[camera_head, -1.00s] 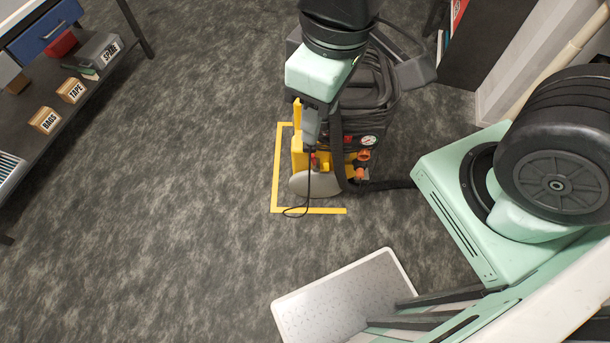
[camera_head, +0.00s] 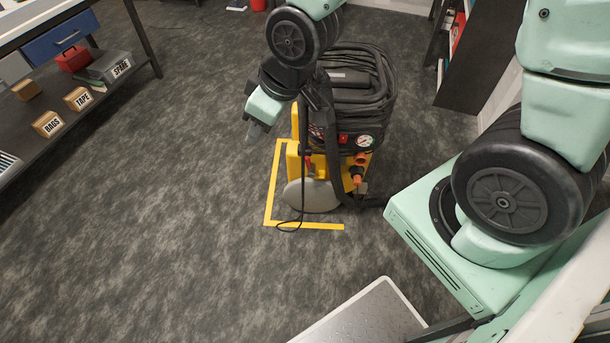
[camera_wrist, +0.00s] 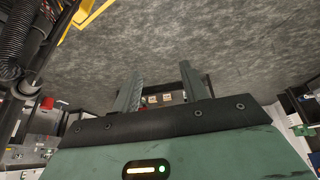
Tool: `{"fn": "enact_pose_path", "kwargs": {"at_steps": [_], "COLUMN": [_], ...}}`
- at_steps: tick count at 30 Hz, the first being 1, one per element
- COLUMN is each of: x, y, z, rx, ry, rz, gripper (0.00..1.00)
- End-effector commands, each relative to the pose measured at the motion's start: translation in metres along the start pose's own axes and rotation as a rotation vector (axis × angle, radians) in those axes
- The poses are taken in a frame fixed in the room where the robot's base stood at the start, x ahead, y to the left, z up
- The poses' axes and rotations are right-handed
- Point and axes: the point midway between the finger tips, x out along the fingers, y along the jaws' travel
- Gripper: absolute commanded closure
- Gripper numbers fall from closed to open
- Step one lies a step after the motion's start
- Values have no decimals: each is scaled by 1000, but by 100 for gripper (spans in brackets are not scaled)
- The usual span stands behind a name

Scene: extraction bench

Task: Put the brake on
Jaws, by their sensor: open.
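The wheeled machine (camera_head: 350,120) stands upright on the floor in the middle of the head view, with a yellow frame, coiled black hose on top, a gauge and orange fittings. Its grey wheel (camera_head: 311,195) faces the front. A small red-tipped part (camera_head: 308,158) sits above the wheel; I cannot tell if it is the brake lever. My gripper (camera_head: 254,133) is to the left of the machine, apart from it. In the wrist view my gripper (camera_wrist: 162,82) has its fingers spread with nothing between them. A yellow part (camera_wrist: 92,10) shows at the upper left there.
Yellow tape (camera_head: 268,190) marks the floor on the machine's left and front. A shelf bench at the left holds boxes marked BAGS (camera_head: 47,124), TAPE (camera_head: 78,99) and SPARE (camera_head: 112,68). A dark cabinet (camera_head: 475,55) stands at the back right. Floor to the left is clear.

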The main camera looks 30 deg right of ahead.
Motion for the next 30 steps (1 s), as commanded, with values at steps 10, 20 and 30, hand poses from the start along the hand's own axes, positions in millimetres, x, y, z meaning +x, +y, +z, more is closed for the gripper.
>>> {"fn": "enact_pose_path", "kwargs": {"at_steps": [10,20,30], "x": [171,287,378], "y": [88,155,202], "z": [48,114,211], "rx": [16,38,101], "ry": [264,527,798], "rz": [85,189,334], "gripper": [56,56,56]}}
